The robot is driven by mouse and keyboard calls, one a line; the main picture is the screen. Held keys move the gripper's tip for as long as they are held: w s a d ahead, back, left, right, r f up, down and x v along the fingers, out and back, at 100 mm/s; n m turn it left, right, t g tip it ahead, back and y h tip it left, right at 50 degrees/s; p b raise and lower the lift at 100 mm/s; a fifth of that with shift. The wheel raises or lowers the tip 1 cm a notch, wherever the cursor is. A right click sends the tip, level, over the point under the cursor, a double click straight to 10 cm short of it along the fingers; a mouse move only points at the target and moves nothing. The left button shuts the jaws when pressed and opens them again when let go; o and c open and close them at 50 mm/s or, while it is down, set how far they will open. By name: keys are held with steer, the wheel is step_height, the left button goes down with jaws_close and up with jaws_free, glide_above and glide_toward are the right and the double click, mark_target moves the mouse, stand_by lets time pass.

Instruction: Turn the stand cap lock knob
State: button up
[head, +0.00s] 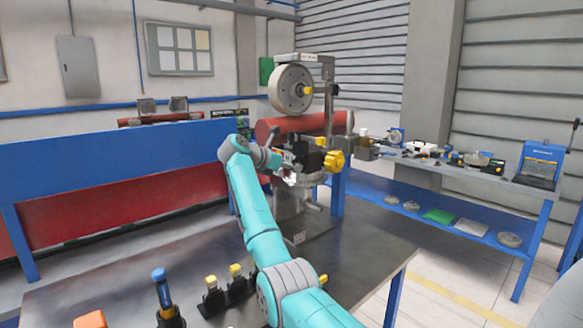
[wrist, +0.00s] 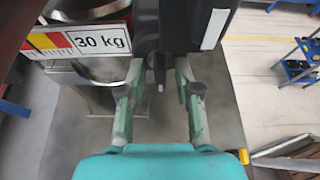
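A yellow lobed knob (head: 334,160) sits on the right side of the stand mechanism (head: 300,195) in the head view. A smaller yellow knob (head: 307,90) is at the hub of the pale wheel above. I cannot tell for sure which is the stand cap lock knob. My gripper (head: 287,168) is at the mechanism, left of the lobed knob. In the wrist view my gripper (wrist: 160,78) has its fingers apart, with a dark block (wrist: 185,28) at and beyond the tips. A small grey pin shows between them; contact is unclear.
A "30 kg" label (wrist: 85,42) is close on the left in the wrist view. A red cylinder (head: 290,127) lies behind the mechanism. Yellow-topped tools (head: 212,295) and a blue-handled tool (head: 162,290) stand on the front table. A side bench (head: 470,178) is at right.

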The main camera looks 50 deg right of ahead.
steer(key=shift+a, duration=0.1)
steer(key=v, duration=1.1)
steer(key=shift+a+r, duration=0.25)
steer(key=shift+a, duration=0.05)
steer(key=shift+w, duration=0.15)
